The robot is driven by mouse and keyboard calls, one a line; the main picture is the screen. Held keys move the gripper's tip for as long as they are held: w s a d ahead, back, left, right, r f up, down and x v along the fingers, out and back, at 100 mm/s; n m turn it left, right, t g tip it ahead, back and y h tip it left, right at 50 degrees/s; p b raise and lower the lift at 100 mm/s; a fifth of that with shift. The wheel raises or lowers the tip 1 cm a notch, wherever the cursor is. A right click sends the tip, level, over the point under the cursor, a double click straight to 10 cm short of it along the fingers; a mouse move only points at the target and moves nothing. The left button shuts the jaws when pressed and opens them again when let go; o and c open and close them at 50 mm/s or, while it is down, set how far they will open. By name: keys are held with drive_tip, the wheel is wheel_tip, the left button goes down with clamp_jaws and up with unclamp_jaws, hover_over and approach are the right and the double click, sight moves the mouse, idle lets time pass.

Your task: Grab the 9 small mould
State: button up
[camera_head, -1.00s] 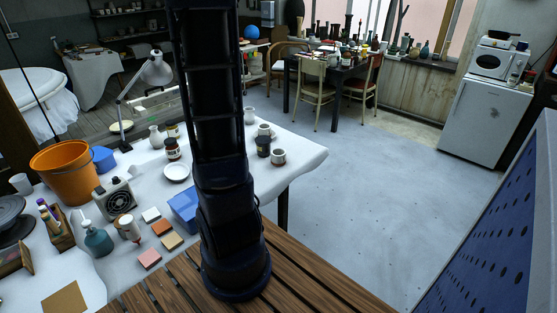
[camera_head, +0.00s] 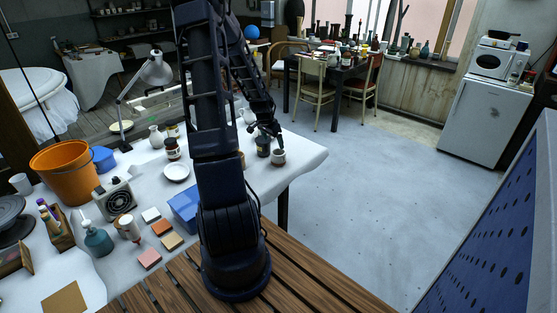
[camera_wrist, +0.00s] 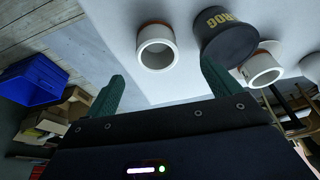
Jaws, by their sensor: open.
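A small white hollow cup-like mould (camera_wrist: 156,47) with a brownish base stands near the table edge; it also shows in the head view (camera_head: 279,158). No figure 9 is readable on it. My gripper (camera_wrist: 161,85) is open and empty, its two green fingers apart. In the wrist view the mould lies ahead of the gap between the fingers, apart from them. In the head view my gripper (camera_head: 267,138) hangs over the table's far right corner, just above the mould. A second similar white piece (camera_wrist: 262,69) lies to the right, beyond a dark jar.
The dark lettered jar (camera_wrist: 229,43) stands close beside the mould, near the right finger. The white-covered table (camera_head: 304,158) ends just right of the mould. A white saucer (camera_head: 176,172) and blue box (camera_head: 184,207) lie left of my arm.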

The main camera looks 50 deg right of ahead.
sight(278, 157)
drive_tip(key=shift+s+d+x, duration=0.15)
drive_tip(key=shift+s+x, duration=0.05)
drive_tip(key=shift+x, duration=2.7)
drive_tip(key=shift+s+d+x, duration=0.1)
drive_tip(key=shift+s+x, duration=0.05)
drive_tip(key=shift+x, duration=2.75)
drive_tip(key=shift+r, duration=0.15)
drive_tip(key=c, duration=1.2)
drive_tip(key=shift+o, duration=0.2)
